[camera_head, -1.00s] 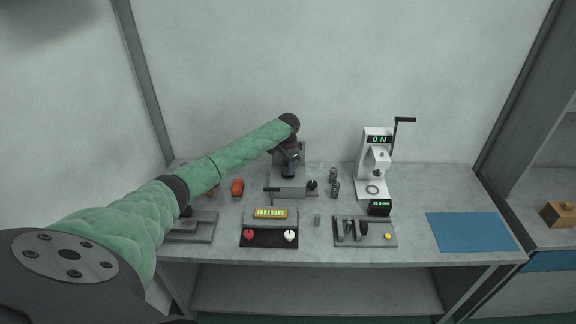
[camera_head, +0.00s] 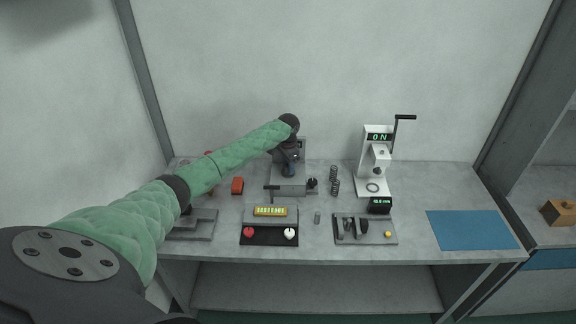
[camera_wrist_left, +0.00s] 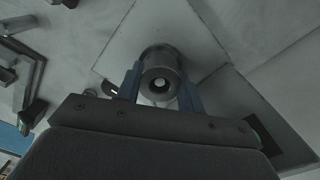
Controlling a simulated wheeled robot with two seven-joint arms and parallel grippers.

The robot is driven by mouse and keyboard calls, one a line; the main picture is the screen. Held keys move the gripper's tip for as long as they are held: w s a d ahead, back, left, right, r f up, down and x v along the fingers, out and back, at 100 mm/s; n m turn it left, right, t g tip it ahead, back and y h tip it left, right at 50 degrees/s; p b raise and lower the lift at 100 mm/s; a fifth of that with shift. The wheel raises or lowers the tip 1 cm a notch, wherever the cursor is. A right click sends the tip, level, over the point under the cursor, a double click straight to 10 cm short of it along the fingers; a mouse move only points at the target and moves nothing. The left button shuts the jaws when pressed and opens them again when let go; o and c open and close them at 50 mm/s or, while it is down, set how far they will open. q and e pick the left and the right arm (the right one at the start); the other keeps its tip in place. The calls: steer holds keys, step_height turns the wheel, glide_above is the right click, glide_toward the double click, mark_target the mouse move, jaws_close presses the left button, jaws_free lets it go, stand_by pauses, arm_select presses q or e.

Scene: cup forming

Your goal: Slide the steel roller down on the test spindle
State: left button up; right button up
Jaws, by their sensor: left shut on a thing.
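The steel roller (camera_wrist_left: 160,61) shows in the left wrist view as a grey ring-shaped cylinder between the two fingers. A small bright round end, likely the test spindle (camera_wrist_left: 161,86), shows inside its bore. My left gripper (camera_wrist_left: 162,92) is shut on the roller, one blue finger on each side. In the head view my left gripper (camera_head: 289,160) is over the grey fixture (camera_head: 288,188) at the back middle of the bench, and it hides the roller and spindle there. How far down the roller sits cannot be told. My right gripper is not in view.
A white press (camera_head: 373,165) with a black lever stands right of the fixture, beside two dark springs (camera_head: 334,180). In front are a display box (camera_head: 270,222), a tool tray (camera_head: 364,230) and a small cylinder (camera_head: 317,217). A blue mat (camera_head: 472,230) lies at the right.

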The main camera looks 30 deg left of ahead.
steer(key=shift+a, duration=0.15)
arm_select(q)
steer(key=o, duration=0.9)
steer(key=shift+o, duration=1)
steer(key=o, duration=0.5)
